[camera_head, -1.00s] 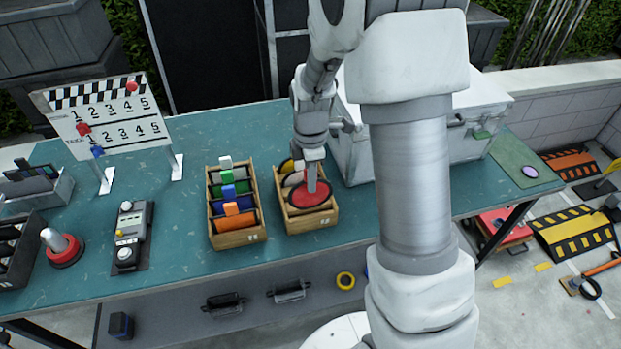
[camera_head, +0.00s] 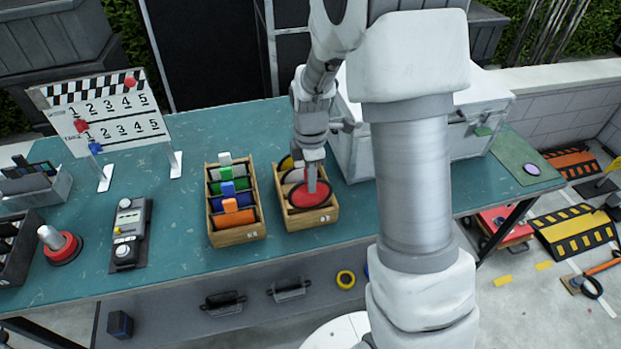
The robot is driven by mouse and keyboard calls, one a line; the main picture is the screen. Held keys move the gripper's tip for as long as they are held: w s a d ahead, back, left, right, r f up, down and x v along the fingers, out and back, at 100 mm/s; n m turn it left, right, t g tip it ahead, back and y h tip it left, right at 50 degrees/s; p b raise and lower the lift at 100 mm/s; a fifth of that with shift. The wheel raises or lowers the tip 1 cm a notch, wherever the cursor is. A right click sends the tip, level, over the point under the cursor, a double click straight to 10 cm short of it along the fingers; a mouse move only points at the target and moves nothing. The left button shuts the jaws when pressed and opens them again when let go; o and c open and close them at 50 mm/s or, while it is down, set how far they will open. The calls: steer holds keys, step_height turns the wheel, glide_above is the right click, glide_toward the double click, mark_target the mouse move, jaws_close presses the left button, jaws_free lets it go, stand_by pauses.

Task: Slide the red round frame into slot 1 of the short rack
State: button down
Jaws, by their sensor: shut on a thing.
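The short rack (camera_head: 308,221) is a small wooden box on the teal table, to the right of a longer wooden rack. My gripper (camera_head: 311,186) points down over it and is shut on the red round frame (camera_head: 311,196). The red frame has a dark rim and shows at the near part of the short rack, its face tilted up toward the camera. I cannot tell how deep it sits or which slot it lines up with. Behind it in the rack are a pale round frame (camera_head: 293,177) and a yellow one (camera_head: 287,163), both partly hidden by my gripper.
The longer rack (camera_head: 238,236) holds several coloured frames close by on the left. A silver case (camera_head: 358,165) stands close on the right. A marked board (camera_head: 110,120), a grey control box (camera_head: 129,232) and a red-based knob (camera_head: 61,247) are farther left.

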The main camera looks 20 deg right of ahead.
steer(key=shift+f, duration=0.15)
steer(key=b, duration=0.4)
glide_above(310, 208)
steer(key=shift+w+d+f, duration=0.1)
steer(key=shift+f, duration=2.4)
steer(key=c, duration=0.8)
jaws_free()
step_height(310, 208, up, 16)
steer(key=shift+r+p, duration=0.1)
steer(key=shift+p, duration=0.35)
steer(key=shift+r, duration=0.6)
